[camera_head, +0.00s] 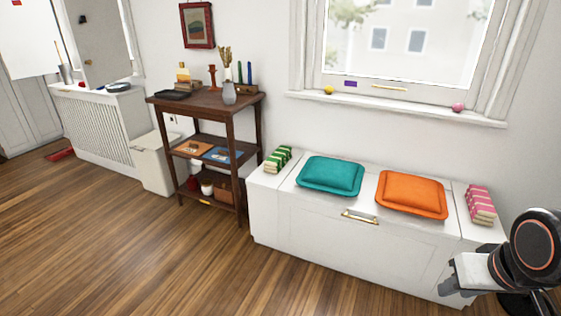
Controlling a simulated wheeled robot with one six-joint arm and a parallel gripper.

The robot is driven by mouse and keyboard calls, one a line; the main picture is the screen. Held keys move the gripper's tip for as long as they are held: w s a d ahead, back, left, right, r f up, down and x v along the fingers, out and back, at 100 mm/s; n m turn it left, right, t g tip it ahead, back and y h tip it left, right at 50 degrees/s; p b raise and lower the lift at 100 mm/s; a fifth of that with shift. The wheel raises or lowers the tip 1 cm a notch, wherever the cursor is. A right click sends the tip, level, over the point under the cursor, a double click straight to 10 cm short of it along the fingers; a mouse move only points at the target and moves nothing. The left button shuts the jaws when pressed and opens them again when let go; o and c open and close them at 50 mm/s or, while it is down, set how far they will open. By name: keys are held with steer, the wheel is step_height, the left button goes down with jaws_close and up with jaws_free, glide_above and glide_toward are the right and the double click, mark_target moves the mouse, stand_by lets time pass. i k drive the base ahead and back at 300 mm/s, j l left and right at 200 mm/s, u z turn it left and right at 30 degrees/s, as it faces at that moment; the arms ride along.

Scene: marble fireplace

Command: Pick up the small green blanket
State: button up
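A small green folded blanket (278,160), striped with white, lies at the left end of the white bench chest (285,210) under the window. My gripper (447,277) is at the lower right, in front of the right end of the bench and far from the green blanket. I see its pale end side-on and cannot tell whether its fingers are open or shut.
A teal cushion (330,176), an orange cushion (411,194) and a pink striped folded blanket (480,204) also lie on the bench. A dark wooden shelf stand (238,158) stands close to its left end. The wooden floor (150,260) in front is clear.

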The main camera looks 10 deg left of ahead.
mark_target(276, 160)
steer(key=i+j+u, duration=0.15)
steer(key=i+j, duration=0.3)
steer(key=i+j+u, duration=0.15)
steer(key=i+j, duration=0.25)
steer(key=i, duration=0.15)
steer(key=i+j+u, duration=0.15)
steer(key=i+j, duration=0.15)
steer(key=i, duration=0.2)
steer(key=i+j+u, duration=0.15)
steer(key=i, duration=0.4)
steer(key=j, duration=0.1)
